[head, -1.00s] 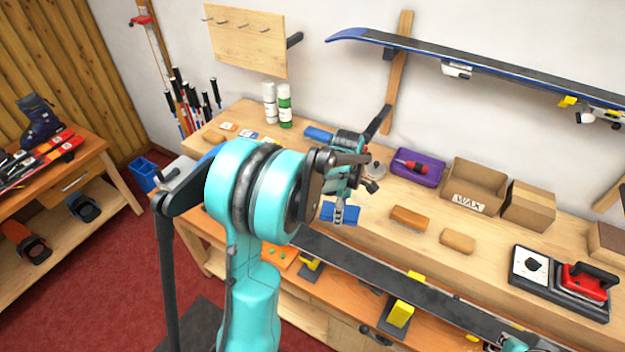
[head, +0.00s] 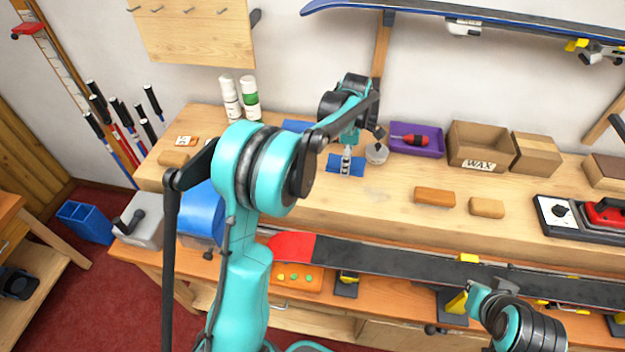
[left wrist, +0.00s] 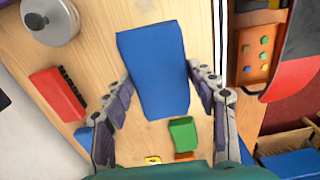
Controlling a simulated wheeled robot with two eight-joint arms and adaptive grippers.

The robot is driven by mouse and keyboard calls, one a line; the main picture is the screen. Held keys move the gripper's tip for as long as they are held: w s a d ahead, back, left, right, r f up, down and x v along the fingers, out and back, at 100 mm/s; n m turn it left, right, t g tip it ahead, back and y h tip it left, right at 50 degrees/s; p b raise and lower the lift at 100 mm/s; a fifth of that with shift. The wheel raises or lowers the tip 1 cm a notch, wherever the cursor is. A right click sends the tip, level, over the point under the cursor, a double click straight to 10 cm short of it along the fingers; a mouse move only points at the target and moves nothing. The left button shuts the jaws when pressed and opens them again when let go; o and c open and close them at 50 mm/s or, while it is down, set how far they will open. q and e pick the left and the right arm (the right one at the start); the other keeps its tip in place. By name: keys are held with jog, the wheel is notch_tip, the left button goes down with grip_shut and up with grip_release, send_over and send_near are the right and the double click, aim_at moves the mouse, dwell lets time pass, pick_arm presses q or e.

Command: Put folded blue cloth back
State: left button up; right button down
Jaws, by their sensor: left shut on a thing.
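The folded blue cloth (head: 345,165) is a flat blue rectangle at the bench's raised wooden top, under my left gripper (head: 346,162). In the left wrist view the cloth (left wrist: 153,70) lies between the two fingers of my left gripper (left wrist: 160,82), which is shut on it. Its far end sticks out beyond the fingertips. I cannot tell whether it touches the wood. My right gripper (head: 478,292) is at the lower right near the ski, small and partly hidden; its jaw state is unclear.
A round metal tin (head: 376,153) stands just right of the cloth. A purple tray (head: 417,142), a wax box (head: 481,145) and brown blocks (head: 435,196) are farther right. A green block (left wrist: 183,135) and red block (left wrist: 57,93) lie nearby. A ski (head: 400,259) runs along the front.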

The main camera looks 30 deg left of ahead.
pick_arm(q)
jog(key=b, duration=0.2)
send_over(317, 184)
notch_tip(317, 184, down, 5)
jog(key=shift+f, duration=0.2)
jog(key=shift+f+b, duration=0.4)
jog(key=shift+f, duration=1.6)
jog(key=shift+s, duration=0.1)
jog(key=shift+d, duration=0.1)
jog(key=o, duration=1.1)
jog(key=shift+f, duration=0.1)
